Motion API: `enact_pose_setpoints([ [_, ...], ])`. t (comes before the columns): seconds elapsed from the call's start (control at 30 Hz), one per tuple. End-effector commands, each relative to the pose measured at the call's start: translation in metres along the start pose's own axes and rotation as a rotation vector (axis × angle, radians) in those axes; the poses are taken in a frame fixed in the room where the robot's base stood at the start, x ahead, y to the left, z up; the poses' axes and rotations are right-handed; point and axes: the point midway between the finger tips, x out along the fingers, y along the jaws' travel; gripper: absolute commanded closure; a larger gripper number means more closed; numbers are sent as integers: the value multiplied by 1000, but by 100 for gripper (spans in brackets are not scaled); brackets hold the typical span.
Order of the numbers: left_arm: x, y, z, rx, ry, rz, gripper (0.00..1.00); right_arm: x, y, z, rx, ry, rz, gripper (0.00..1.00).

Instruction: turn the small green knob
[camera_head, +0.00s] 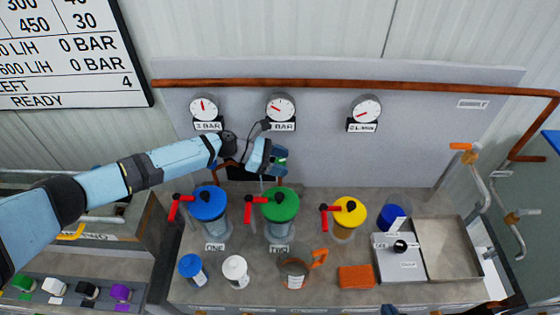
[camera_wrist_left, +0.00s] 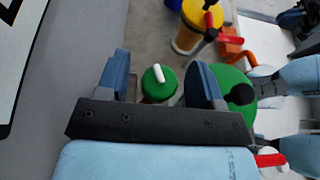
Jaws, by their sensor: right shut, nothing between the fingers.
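The small green knob (camera_wrist_left: 158,82), round with a white bar on top, shows in the left wrist view. My left gripper (camera_wrist_left: 160,62) is open, with one blue finger on each side of the knob; I cannot tell whether they touch it. In the head view the left gripper (camera_head: 281,161) is near the wall panel behind the green-lidded pump, and a bit of green shows at its fingers. The larger green pump lid (camera_head: 280,204) is a separate thing. Only a small part of my right gripper (camera_head: 389,310) shows at the bottom edge; it is shut and empty.
Pumps with blue (camera_head: 208,203) and yellow (camera_head: 350,212) lids stand beside the green one, with red handles sticking out. Gauges (camera_head: 281,107) and a copper pipe (camera_head: 330,84) are on the wall. An orange block (camera_head: 356,276) and a metal sink (camera_head: 447,248) are at the right.

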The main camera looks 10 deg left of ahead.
Motion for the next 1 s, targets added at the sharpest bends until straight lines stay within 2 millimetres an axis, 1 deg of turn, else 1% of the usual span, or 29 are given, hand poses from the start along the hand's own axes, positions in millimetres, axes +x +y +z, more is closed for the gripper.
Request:
enact_pose_setpoints([
  [0.17, -2, 0, -1, -1, 1, 0, 39, 0, 0, 1, 0, 0, 0, 100],
  [0.23, -6, 0, -2, -1, 1, 1, 39, 1, 0, 2, 0, -1, 0, 100],
  [0.33, -20, 0, -3, 0, 1, 1, 39, 3, 0, 6, 1, -2, 0, 100],
  [0.5, -49, 0, -3, 1, 2, 1, 39, 7, -1, 13, 2, -4, -3, 100],
  [0.6, -63, 0, -2, -1, 1, 1, 39, 8, -2, 15, 3, -5, -5, 100],
  [0.7, -71, 0, -1, 0, 1, -1, 39, 9, -3, 16, 3, -5, -7, 100],
  [0.8, -75, 0, 0, 0, 1, 0, 39, 9, -3, 16, 2, -4, -8, 100],
  [1.0, -75, 0, 0, 0, 1, 0, 39, 8, -3, 15, 1, -4, -8, 100],
])
